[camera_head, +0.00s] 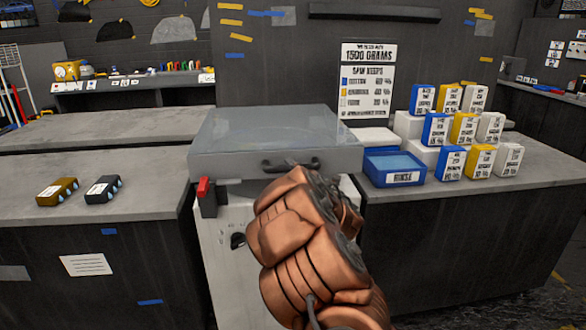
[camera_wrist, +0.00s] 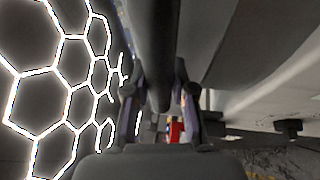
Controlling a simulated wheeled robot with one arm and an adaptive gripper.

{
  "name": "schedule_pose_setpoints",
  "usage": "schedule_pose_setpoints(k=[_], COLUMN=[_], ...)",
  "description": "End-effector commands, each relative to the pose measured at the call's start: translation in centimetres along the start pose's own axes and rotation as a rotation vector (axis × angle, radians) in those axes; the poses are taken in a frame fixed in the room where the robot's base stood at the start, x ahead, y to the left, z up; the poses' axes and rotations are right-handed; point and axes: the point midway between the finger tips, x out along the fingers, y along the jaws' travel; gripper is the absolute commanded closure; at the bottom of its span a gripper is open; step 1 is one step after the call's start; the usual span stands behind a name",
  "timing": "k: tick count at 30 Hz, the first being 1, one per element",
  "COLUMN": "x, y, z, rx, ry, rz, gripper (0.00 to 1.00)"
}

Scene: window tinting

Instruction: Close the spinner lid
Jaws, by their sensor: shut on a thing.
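The spinner (camera_head: 222,245) is a pale cabinet between two counters. Its grey lid (camera_head: 262,132), with a clear top, lies over it and looks about level. I cannot tell whether its front edge is fully seated. The dark handle (camera_head: 274,167) is on the lid's front face. My gripper (camera_head: 312,168) is at the right part of the handle, largely hidden behind my copper-coloured wrist. In the wrist view, the dark handle bar (camera_wrist: 156,55) runs between the two fingers of my gripper (camera_wrist: 160,108), which is shut on it.
A red lever (camera_head: 204,188) sits at the spinner's front left corner. A blue rinse tub (camera_head: 394,178) stands close on the right, with several blue, yellow and white packs (camera_head: 463,130) beyond. Two small packs (camera_head: 103,189) lie on the left counter (camera_head: 150,170), which is otherwise clear.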

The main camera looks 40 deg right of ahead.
Motion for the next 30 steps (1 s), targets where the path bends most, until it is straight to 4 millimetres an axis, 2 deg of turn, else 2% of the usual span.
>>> schedule_pose_setpoints(k=[1, 11, 12, 19, 30], x=[-0.09, -0.2, -0.22, -0.21, -0.14], y=[-0.96, -1.55, -1.61, -1.5, -1.06], z=[-0.14, -0.16, -0.15, -0.11, -0.01], rx=[0.001, 0.003, 0.003, 0.002, 0.001], ry=[0.002, 0.002, 0.001, 0.001, -0.001], rz=[-0.004, -0.016, -0.017, -0.015, -0.007], gripper=[1.0, 1.0, 0.73, 0.49, 0.49])
